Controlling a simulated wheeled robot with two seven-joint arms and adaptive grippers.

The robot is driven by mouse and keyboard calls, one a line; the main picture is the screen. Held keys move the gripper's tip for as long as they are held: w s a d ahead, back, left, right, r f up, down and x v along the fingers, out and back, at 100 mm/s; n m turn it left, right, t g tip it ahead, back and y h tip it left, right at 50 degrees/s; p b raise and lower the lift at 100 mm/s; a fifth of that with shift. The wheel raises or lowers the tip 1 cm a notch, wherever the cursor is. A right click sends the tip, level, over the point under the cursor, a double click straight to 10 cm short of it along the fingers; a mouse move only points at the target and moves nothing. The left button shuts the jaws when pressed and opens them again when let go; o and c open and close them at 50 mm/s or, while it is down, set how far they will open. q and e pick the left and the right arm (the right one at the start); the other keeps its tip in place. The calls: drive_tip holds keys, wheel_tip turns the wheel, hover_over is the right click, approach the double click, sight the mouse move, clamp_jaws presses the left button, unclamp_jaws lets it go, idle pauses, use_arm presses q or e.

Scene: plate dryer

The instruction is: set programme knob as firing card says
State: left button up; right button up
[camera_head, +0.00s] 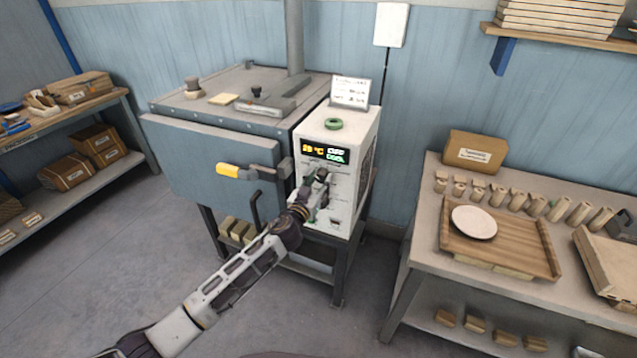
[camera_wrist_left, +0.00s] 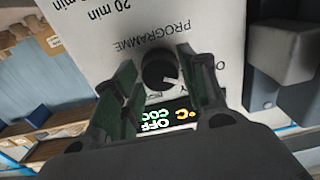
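The white control box (camera_head: 338,150) stands against the kiln's right side. Its display (camera_head: 325,152) reads about 29 °C, with OFF and COOL. My left gripper (camera_head: 319,184) is at the panel below the display. In the left wrist view, the dark programme knob (camera_wrist_left: 160,70) lies between the tips of my left gripper (camera_wrist_left: 158,72). The fingers are apart, one on each side; firm contact does not show. A white pointer line shows on the knob, and PROGRAMME and "20 min" appear upside down beside it. A card (camera_head: 350,92) stands on the box; its writing is too small to read. My right gripper is out of view.
The kiln door (camera_head: 215,160) is shut, with a yellow-tipped handle (camera_head: 240,171) left of my forearm. A green ring (camera_head: 333,124) lies on the box. The right table holds a wooden tray (camera_head: 515,247) with a white plate (camera_head: 474,222). The floor between is clear.

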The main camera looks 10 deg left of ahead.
use_arm(q)
drive_tip(key=c, duration=0.5)
drive_tip(key=shift+m, duration=1.9)
drive_tip(key=m, duration=0.8)
drive_tip(key=shift+p, duration=0.35)
drive_tip(key=shift+m, duration=2)
